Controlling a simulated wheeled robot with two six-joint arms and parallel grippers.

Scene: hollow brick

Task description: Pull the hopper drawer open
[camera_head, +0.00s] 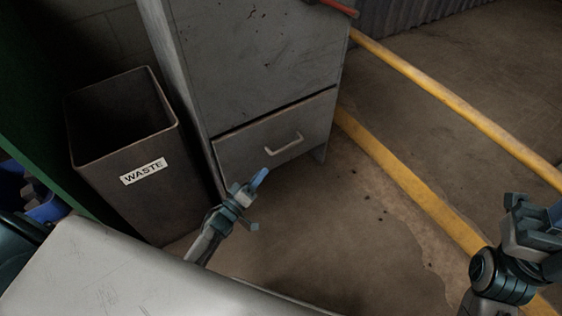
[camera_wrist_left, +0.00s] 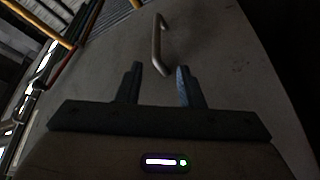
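The hopper drawer (camera_head: 243,146) is the low grey front in the metal cabinet, and it sits flush or nearly so. Its pale bar handle (camera_head: 287,145) is on the right half of the front. My left gripper (camera_head: 260,182) is in front of the drawer, below and left of the handle. In the left wrist view the two fingers (camera_wrist_left: 160,84) stand apart with an empty gap, and the handle (camera_wrist_left: 157,45) is just beyond their tips. My right gripper (camera_head: 540,220) is at the right edge, far from the drawer; its fingertips are not clear.
A dark waste bin (camera_head: 122,160) labelled WASTE stands left of the cabinet (camera_head: 258,60). A yellow rail (camera_head: 460,110) runs to the right, above a yellow floor line (camera_head: 400,175). A pale surface (camera_head: 110,275) fills the lower left. The floor before the drawer is clear.

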